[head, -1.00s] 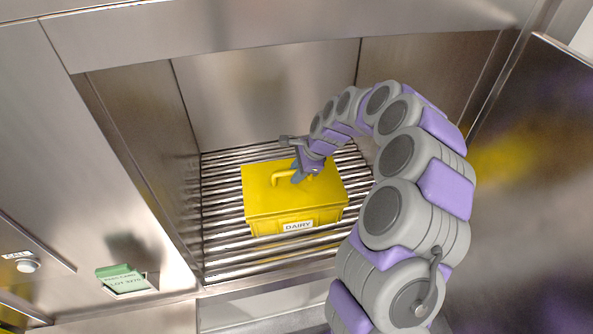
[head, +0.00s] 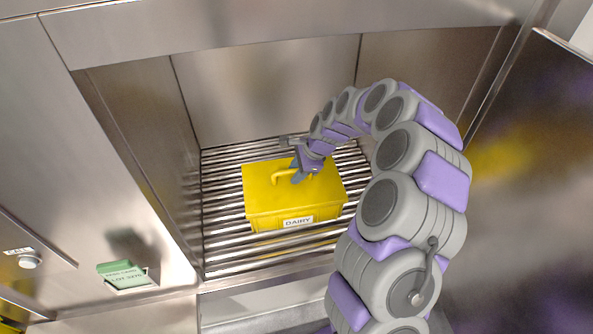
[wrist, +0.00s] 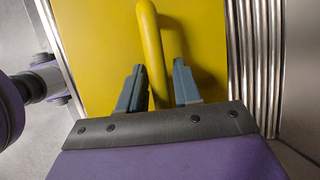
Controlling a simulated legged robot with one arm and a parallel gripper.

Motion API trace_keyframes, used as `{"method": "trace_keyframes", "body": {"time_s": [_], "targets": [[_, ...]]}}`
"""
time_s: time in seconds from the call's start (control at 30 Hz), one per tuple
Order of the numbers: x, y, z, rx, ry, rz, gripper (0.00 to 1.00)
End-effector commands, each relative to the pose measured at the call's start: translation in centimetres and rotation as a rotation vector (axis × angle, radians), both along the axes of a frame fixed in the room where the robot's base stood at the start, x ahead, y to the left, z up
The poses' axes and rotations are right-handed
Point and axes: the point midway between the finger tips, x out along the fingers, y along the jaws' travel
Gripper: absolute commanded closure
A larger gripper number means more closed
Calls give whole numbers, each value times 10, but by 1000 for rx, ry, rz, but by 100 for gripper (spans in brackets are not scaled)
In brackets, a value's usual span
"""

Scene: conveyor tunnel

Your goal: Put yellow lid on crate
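The yellow lid (head: 258,178) lies on top of the yellow crate (head: 265,217), roughly lined up with its edges. Whether it is fully seated is too small to tell. The crate stands on the rollers with a white DAIRY label on its front. The lid's raised yellow handle (wrist: 150,45) shows in the wrist view. My gripper (head: 298,177) is over the lid at this handle. In the wrist view its two blue-grey fingers (wrist: 158,72) are apart, one on each side of the handle, with a gap to the right of it.
Metal rollers (head: 222,245) form the floor of the steel tunnel, with bare rollers around the crate. Steel walls (head: 135,130) close in on the left, back and right. A green card (head: 120,268) sits on the panel at lower left.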

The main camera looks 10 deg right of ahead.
Motion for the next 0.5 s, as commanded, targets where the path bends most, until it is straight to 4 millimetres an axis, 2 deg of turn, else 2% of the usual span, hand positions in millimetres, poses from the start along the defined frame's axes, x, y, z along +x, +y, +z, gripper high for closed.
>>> {"method": "trace_keyframes", "body": {"time_s": [0.03,0.2,0.5], "targets": [[0,0,0,0,0,0,62],[0,0,0,0,0,0,47],[0,-1,2,0,0,0,47]]}}
